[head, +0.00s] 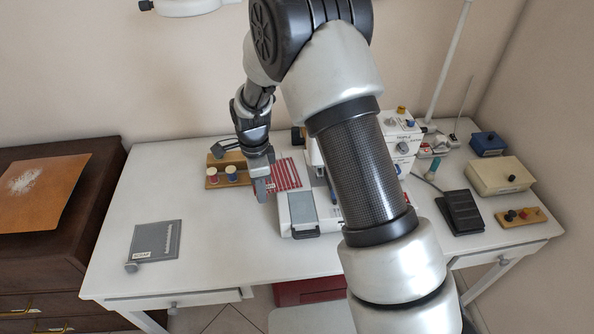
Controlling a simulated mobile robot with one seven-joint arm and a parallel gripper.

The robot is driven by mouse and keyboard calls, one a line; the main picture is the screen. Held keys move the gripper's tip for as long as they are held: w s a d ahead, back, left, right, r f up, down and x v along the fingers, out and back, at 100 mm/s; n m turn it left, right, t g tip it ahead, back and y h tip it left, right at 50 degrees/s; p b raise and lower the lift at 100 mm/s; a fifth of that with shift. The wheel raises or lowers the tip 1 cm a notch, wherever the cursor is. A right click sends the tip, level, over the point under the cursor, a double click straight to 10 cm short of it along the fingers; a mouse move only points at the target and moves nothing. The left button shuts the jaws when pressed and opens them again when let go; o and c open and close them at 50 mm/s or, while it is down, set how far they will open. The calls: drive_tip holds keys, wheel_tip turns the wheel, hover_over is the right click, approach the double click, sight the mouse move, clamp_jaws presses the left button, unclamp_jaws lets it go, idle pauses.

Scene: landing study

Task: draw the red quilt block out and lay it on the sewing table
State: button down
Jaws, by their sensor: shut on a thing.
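The red quilt block (288,174), striped red and white, is at the middle of the white sewing table (200,270), left of the white sewing machine (305,212) and close against it. My gripper (263,187) points down at the block's left edge and is shut on it. The fingertips are small in this view, and I cannot tell whether the block touches the table. My arm hides much of the sewing machine, and the block's right end meets the machine's side.
A wooden stand with thread spools (213,182) is just left of my gripper. A grey plate (155,240) lies at the table's front left. The table's left middle is clear. A black pedal (460,212), beige box (500,176) and blue box (487,144) are on the right.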

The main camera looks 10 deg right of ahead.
drive_tip(key=shift+a, duration=0.1)
idle(0.3)
wheel_tip(320, 180, up, 6)
drive_tip(key=a+p, duration=0.2)
drive_tip(key=p, duration=0.1)
drive_tip(key=shift+p, duration=0.3)
idle(0.4)
drive_tip(key=n+b, duration=0.3)
drive_tip(key=b, duration=1.1)
approach(224, 244)
wheel_tip(224, 244, down, 6)
drive_tip(key=shift+r+b, duration=0.2)
drive_tip(key=shift+b, duration=0.7)
drive_tip(key=shift+f, duration=0.15)
